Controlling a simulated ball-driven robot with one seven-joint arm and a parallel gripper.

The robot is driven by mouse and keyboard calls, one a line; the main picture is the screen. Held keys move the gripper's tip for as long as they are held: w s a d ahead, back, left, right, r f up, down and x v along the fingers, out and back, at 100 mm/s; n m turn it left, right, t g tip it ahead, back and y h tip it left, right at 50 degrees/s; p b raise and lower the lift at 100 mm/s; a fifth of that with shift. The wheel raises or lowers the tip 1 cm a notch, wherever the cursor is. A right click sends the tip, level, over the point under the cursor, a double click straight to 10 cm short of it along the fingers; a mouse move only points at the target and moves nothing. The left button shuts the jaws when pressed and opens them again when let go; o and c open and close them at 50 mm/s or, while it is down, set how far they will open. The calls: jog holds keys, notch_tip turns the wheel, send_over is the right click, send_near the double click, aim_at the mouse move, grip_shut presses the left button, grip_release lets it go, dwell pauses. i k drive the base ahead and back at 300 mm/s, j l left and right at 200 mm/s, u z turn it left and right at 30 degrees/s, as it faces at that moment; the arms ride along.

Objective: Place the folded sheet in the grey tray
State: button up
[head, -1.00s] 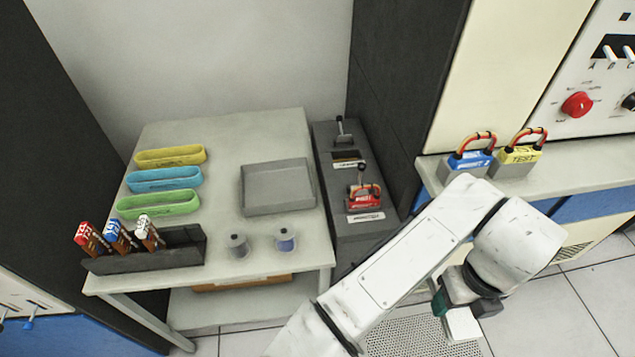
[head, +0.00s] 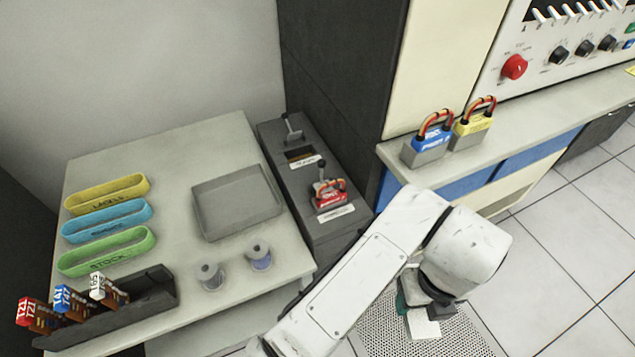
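The grey tray (head: 238,203) is shallow and empty. It lies on the pale table, right of the coloured bins. My gripper (head: 424,318) hangs below the white arm at the lower right, over the perforated floor panel and well right of the tray. Its fingers are mostly hidden by my wrist. A small white block-like piece and a bit of teal show at its end. I cannot tell whether this white piece is the folded sheet or part of my gripper. No folded sheet can be made out elsewhere.
The table (head: 175,153) also bears yellow, blue and green bins (head: 106,252), a dark rack (head: 150,292) with labelled pieces, and two spools (head: 260,256). A grey lever box (head: 285,160) stands beside it. Padlock-like blocks (head: 430,145) sit on the right counter.

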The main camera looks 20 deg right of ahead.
aim_at(226, 208)
jog(key=i+j, duration=0.25)
jog(key=j, duration=0.15)
jog(key=i+j, duration=0.2)
jog(key=j, duration=0.2)
jog(key=i+j, duration=0.5)
jog(key=j, duration=0.25)
jog(key=i+j, duration=0.25)
jog(key=j, duration=0.15)
